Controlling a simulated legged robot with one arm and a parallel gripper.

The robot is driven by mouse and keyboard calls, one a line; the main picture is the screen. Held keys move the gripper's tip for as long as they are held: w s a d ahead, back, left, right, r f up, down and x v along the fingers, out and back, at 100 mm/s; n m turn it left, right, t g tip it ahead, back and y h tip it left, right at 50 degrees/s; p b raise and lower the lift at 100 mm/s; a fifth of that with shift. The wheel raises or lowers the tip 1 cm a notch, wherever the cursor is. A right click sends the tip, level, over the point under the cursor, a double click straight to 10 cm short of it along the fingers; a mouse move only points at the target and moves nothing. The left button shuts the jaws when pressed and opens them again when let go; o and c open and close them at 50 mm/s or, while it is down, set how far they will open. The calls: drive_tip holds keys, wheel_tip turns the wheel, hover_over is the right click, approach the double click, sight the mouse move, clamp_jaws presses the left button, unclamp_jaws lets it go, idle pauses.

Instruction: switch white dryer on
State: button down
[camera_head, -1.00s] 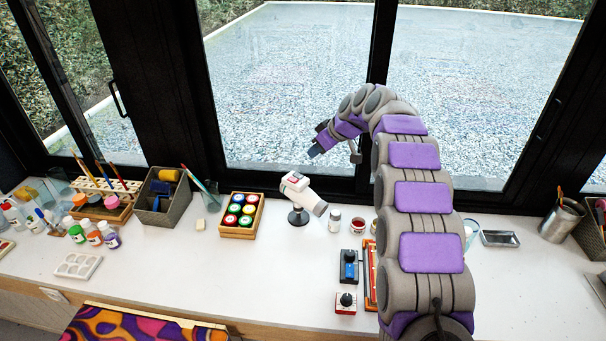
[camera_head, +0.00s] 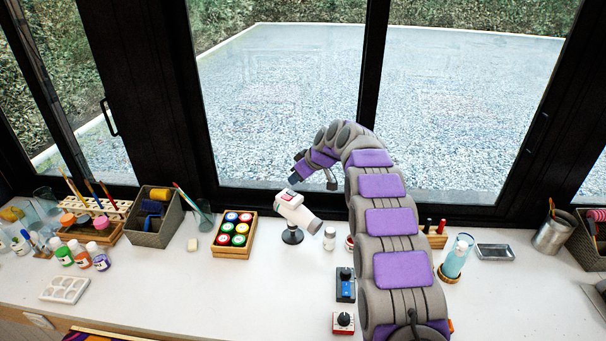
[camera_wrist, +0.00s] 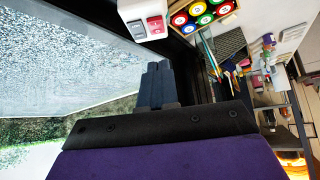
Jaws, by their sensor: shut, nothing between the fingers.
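The white dryer (camera_head: 297,211) stands on a small dark round base on the white table, near the window, with its barrel angled down to the right. A red switch shows on its top.
A wooden box of paint jars (camera_head: 234,234) is left of the dryer. A small jar (camera_head: 329,238) is right of it. A blue control box (camera_head: 345,285) and a red-white one (camera_head: 343,322) lie in front. The window frame (camera_head: 364,95) rises behind.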

sight(287, 197)
drive_tip(key=x, duration=0.3)
drive_tip(key=shift+a+f, duration=0.1)
drive_tip(key=shift+s+d+f+b, duration=0.15)
drive_tip(key=shift+f+b, duration=0.1)
drive_tip(key=shift+f, duration=0.35)
drive_tip(key=shift+w+d+f+b, duration=0.1)
drive_tip(key=shift+d+f+b, duration=0.15)
drive_tip(key=shift+f, duration=0.35)
drive_tip(key=shift+s+f, duration=0.15)
drive_tip(key=shift+f, duration=0.6)
drive_tip(key=shift+f+b, duration=0.25)
drive_tip(key=shift+b, duration=0.2)
drive_tip(key=shift+r, duration=0.3)
drive_tip(key=shift+r, duration=0.6)
